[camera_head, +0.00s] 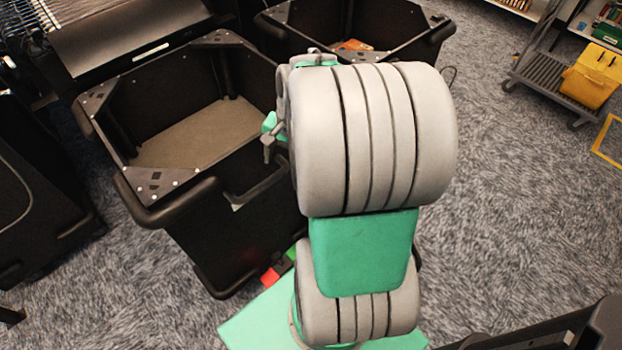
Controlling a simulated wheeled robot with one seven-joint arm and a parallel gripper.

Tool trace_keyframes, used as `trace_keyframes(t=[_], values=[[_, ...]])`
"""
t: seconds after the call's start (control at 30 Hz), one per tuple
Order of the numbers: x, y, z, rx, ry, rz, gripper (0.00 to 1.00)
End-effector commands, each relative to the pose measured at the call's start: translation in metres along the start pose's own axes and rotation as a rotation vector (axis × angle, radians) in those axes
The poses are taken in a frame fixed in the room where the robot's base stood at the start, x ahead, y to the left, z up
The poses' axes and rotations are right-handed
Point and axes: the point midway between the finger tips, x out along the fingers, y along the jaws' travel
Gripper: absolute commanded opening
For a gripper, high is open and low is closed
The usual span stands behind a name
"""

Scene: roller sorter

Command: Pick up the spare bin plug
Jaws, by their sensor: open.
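I cannot make out the spare bin plug in this view; my arm hides a large part of the middle. My gripper (269,138) shows only in part, sticking out left of my grey and green arm. It is open, and I see nothing held in the visible part. It appears over the right side of the near black bin (151,216), but I cannot tell its height. This bin is open-topped with a brown floor and looks empty where I can see inside.
A second black bin (402,58) stands behind, holding something orange-brown (352,45). Dark sorter machinery (130,35) is at upper left. A grey cart (545,75) carries a yellow container (592,75) at upper right. Patterned carpet (510,200) lies open on the right.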

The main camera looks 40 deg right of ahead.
Motion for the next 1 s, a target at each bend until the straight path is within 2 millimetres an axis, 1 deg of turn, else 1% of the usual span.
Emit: trace_keyframes(t=[0.03, 0.07, 0.1, 0.13, 0.17, 0.2, 0.3, 0.4, 0.47, 0.53, 0.7, 0.77, 1.0], values=[[0.023, 0.028, -0.025, 0.187, -0.032, -0.01, 0.62], [0.031, 0.039, -0.036, 0.282, -0.047, -0.021, 0.62], [0.042, 0.056, -0.049, 0.414, -0.066, -0.035, 0.62], [0.051, 0.068, -0.06, 0.531, -0.082, -0.049, 0.62], [0.057, 0.076, -0.069, 0.649, -0.094, -0.065, 0.62], [0.061, 0.082, -0.079, 0.794, -0.106, -0.085, 0.62], [0.068, 0.088, -0.097, 1.103, -0.14, -0.124, 0.62], [0.072, 0.093, -0.109, 1.322, -0.171, -0.148, 0.62], [0.074, 0.096, -0.113, 1.403, -0.184, -0.156, 0.62], [0.079, 0.095, -0.115, 1.448, -0.193, -0.161, 0.62], [0.1, 0.09, -0.115, 1.457, -0.194, -0.16, 0.62], [0.105, 0.089, -0.115, 1.456, -0.193, -0.16, 0.62], [0.145, 0.08, -0.116, 1.454, -0.193, -0.159, 0.62]])
